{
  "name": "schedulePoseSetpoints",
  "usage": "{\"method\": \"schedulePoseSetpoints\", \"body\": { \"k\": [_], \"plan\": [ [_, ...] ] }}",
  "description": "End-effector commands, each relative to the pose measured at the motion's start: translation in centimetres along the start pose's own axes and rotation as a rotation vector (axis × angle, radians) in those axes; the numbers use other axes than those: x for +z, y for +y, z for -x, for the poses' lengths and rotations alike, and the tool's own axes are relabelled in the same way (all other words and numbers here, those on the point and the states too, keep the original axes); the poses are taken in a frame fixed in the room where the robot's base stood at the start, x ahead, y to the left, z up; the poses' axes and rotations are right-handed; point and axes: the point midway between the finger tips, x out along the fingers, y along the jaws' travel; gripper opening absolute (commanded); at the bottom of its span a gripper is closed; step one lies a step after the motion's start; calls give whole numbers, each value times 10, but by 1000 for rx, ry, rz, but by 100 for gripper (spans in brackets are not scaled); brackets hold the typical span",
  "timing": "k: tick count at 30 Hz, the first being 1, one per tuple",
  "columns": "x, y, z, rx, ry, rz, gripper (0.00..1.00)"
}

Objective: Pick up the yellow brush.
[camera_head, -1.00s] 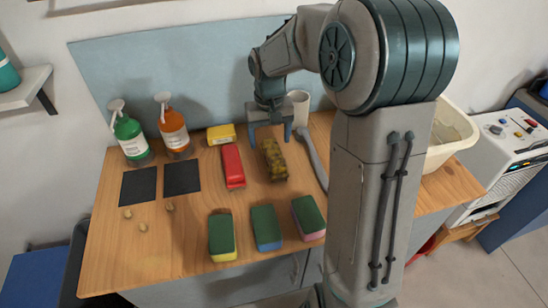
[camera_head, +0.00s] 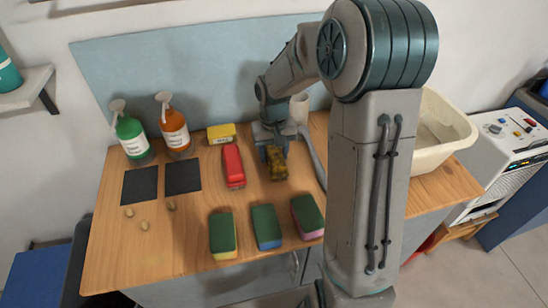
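The yellow brush (camera_head: 278,170), mottled dark yellow and brown, lies on the wooden worktop right of a red brush-like item (camera_head: 233,167). My gripper (camera_head: 274,151) points down over its far end, with the fingers low around or just above it. The far part of the brush is hidden by the gripper. Whether the fingers touch it or stand apart from it I cannot tell. The brush appears to rest on the worktop.
Several green-topped sponges (camera_head: 266,227) line the front of the worktop (camera_head: 170,245). A yellow block (camera_head: 221,133), a green bottle (camera_head: 131,136) and an orange bottle (camera_head: 174,128) stand at the back left. A pale cup (camera_head: 299,108) stands behind my gripper, and a cream basin (camera_head: 440,128) at the right.

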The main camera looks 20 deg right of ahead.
Motion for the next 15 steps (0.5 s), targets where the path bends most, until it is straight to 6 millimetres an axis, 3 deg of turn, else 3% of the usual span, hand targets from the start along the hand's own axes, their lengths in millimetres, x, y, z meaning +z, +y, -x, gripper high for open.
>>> {"method": "schedulePoseSetpoints", "body": {
  "k": [10,15],
  "plan": [
    [0,0,3,0,2,0,21],
    [-1,0,18,1,6,1,21]
  ]
}}
